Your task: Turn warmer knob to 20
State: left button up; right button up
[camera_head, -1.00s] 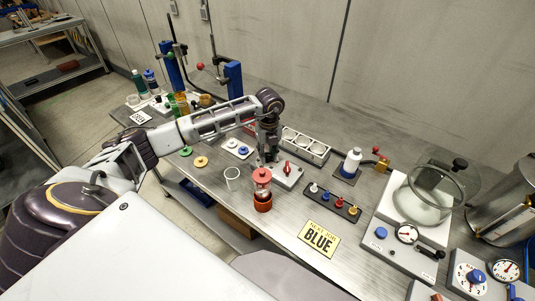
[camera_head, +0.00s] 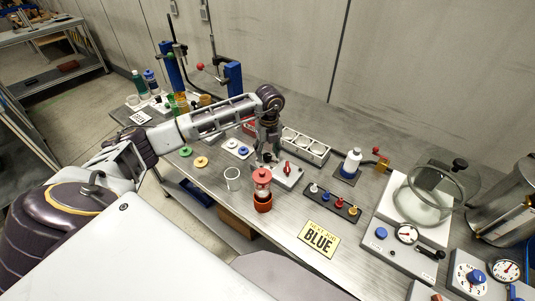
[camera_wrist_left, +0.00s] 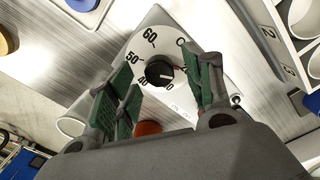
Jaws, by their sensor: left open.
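The warmer is a pale box (camera_head: 290,181) on the bench, with a red part on top in the head view. In the left wrist view its black round knob (camera_wrist_left: 158,73) sits on a white dial (camera_wrist_left: 143,45) with numbers including 60, 50 and 40. Part of the dial is hidden by the fingers, and I cannot tell the exact pointer setting. My left gripper (camera_head: 267,155) is over the warmer. In the wrist view its green-padded fingers (camera_wrist_left: 165,80) are open, one on each side of the knob, with gaps showing. My right gripper is out of view.
Close to the warmer stand a red lantern-like burner (camera_head: 262,190), a clear beaker (camera_head: 232,178), a white rack with round holes (camera_head: 305,146) and a dark strip with coloured knobs (camera_head: 332,202).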

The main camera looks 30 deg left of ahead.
pick_arm(q)
notch_tip(320, 180, up, 11)
jog(key=shift+d, duration=0.15)
dwell(0.4)
jog(key=shift+w+r, duration=0.15)
dwell(0.5)
notch_tip(320, 180, up, 6)
jog(key=p, duration=0.6)
send_over(269, 155)
notch_tip(269, 155, up, 3)
jog(key=p, duration=0.3)
